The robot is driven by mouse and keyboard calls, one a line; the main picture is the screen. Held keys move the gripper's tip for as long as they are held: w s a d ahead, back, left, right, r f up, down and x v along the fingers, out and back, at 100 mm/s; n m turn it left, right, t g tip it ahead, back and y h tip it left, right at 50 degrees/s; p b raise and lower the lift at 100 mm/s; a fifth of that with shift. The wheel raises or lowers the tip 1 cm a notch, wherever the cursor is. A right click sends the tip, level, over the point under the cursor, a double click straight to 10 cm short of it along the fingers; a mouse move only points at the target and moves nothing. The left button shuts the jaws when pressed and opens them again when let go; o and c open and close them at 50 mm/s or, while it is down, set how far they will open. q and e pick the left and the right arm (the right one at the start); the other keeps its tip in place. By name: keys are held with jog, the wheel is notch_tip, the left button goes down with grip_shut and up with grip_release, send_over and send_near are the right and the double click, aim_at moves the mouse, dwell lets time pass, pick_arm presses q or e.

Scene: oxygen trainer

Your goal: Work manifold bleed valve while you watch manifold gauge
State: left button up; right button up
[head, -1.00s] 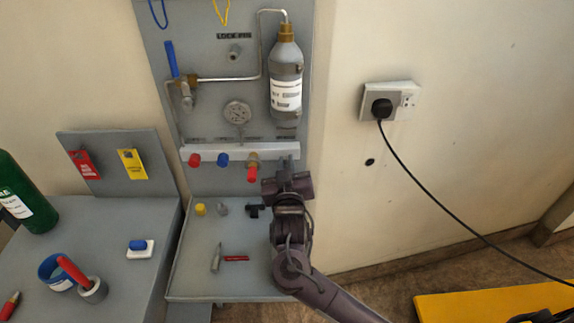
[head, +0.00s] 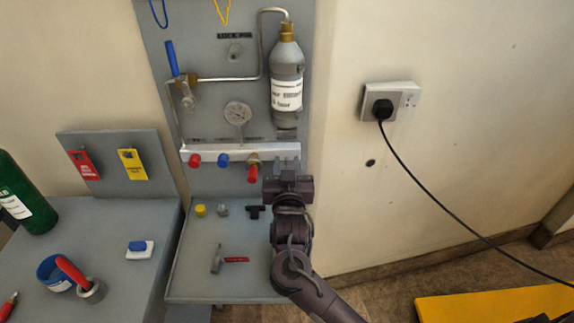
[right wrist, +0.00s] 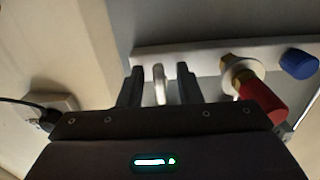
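The manifold (head: 212,153) is a pale horizontal bar on the grey panel. The round manifold gauge (head: 238,113) sits above it, face visible, needle too small to read. My right gripper (head: 287,164) is at the bar's right end. In the right wrist view my right gripper (right wrist: 158,72) is open, one dark finger on each side of a pale, narrow upright piece (right wrist: 159,92), probably the bleed valve. Gaps show between it and both fingers. In the head view the gripper hides this piece. My left gripper is not in view.
Left of the gripper are a brass valve with a red handle (head: 252,172), a blue knob (head: 223,160) and a red knob (head: 194,160). A grey bottle (head: 287,75) hangs above. The shelf below holds a hammer (head: 218,259) and small fittings. A plug (head: 382,108) is at right.

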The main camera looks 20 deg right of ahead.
jog(key=v, duration=0.7)
jog(key=shift+s+b, duration=0.4)
jog(key=shift+b, duration=0.05)
jog(key=shift+a, duration=0.15)
dwell(0.7)
jog(key=w+p, duration=0.2)
jog(key=p, duration=0.3)
jog(key=w+d+r+p, duration=0.1)
jog(key=w+p, duration=0.2)
jog(key=p, duration=0.2)
jog(key=w+d+r+p, duration=0.1)
jog(key=w+p, duration=0.1)
jog(key=p, duration=0.3)
jog(key=shift+w+d+r, duration=0.1)
jog(key=shift+w, duration=0.15)
grip_shut()
